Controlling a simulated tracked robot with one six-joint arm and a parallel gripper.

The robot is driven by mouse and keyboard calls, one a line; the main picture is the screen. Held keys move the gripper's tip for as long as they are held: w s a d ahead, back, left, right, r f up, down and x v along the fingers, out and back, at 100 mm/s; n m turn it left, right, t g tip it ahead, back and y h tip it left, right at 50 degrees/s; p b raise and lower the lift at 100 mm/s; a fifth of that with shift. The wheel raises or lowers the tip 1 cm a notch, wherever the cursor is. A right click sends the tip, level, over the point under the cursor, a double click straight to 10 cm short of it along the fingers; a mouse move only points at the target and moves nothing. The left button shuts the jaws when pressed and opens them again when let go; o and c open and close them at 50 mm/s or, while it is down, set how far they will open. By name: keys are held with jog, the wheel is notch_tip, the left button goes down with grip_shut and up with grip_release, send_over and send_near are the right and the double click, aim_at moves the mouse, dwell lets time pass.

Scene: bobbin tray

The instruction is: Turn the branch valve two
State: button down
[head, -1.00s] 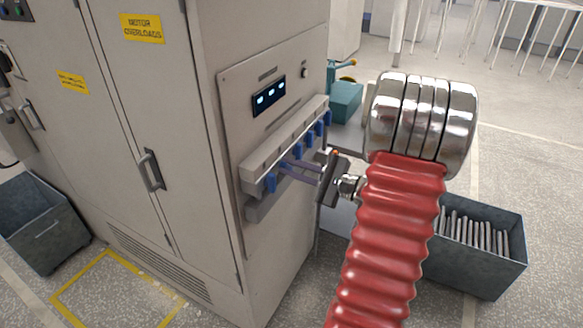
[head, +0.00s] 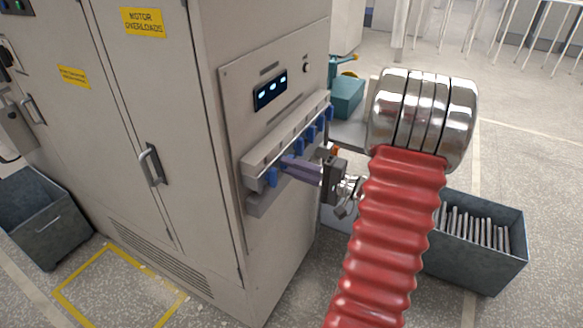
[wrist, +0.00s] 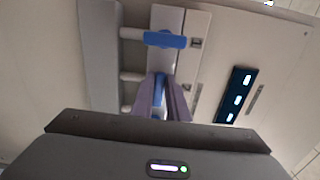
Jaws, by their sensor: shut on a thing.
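A row of blue valve handles sits on a pale manifold (head: 262,165) on the cabinet's side. The leftmost handle (head: 270,178) hangs upright along the cabinet face; in the wrist view it is the top handle (wrist: 165,40), lying crosswise and free. My gripper (head: 285,162) reaches the manifold from the right, its purple fingers just right of that handle. In the wrist view my gripper (wrist: 163,82) is shut on the second handle (wrist: 158,83), with blue showing between the fingers. Most of that handle is hidden, so its exact angle cannot be told.
A display (head: 270,91) with lit digits is above the manifold; its digits are unreadable. Further blue handles (head: 312,132) continue right. A grey bin of rods (head: 478,265) stands on the floor at right, another bin (head: 45,222) at left. A teal box (head: 347,97) is behind.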

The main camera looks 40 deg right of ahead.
jog(key=shift+s+a+f, duration=0.1)
jog(key=shift+a+f, duration=0.1)
jog(key=shift+f, duration=0.05)
jog(key=c, duration=2)
grip_release()
jog(key=shift+c, duration=0.2)
jog(key=o, duration=0.3)
jog(key=shift+d+r, duration=0.1)
jog(key=shift+r, duration=0.05)
jog(key=v, duration=1.3)
jog(key=shift+s+d, duration=0.1)
jog(key=shift+s, duration=0.25)
